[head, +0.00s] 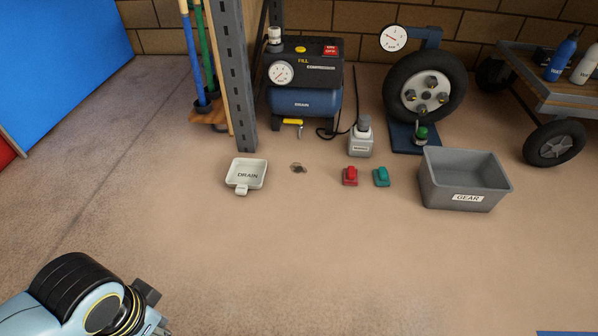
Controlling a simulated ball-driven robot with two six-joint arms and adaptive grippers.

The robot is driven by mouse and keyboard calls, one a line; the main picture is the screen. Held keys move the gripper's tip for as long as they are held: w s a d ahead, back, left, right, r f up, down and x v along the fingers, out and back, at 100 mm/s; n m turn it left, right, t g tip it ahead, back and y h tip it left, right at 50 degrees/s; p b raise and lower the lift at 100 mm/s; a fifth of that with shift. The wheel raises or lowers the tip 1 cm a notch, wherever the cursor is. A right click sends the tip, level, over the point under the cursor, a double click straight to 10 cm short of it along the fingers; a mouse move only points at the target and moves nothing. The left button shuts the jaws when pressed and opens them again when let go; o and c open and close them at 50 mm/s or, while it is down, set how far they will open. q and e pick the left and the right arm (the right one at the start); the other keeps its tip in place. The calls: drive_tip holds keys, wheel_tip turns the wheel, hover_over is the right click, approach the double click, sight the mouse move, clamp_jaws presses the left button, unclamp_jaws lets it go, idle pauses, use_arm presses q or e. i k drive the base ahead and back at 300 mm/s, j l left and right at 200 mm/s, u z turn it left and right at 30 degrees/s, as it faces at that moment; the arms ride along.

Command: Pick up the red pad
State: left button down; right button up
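The red pad (350,176) is a small block with a raised top, lying on the tan floor near the middle of the head view. A similar teal pad (381,177) lies just to its right, with a small gap between them. Part of my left arm shows in the bottom left corner, far from the red pad; its gripper fingers are not visible. My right gripper is not in view. Nothing is touching the red pad.
A grey GEAR bin (466,181) stands right of the pads, a white DRAIN tray (246,173) to the left. A grey bottle (361,138), compressor (304,88) and wheel stand (424,88) are behind. A metal post (234,80) rises at left. The front floor is clear.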

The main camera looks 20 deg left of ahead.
sight(350, 178)
drive_tip(key=i+j, duration=0.1)
drive_tip(key=i, duration=1.75)
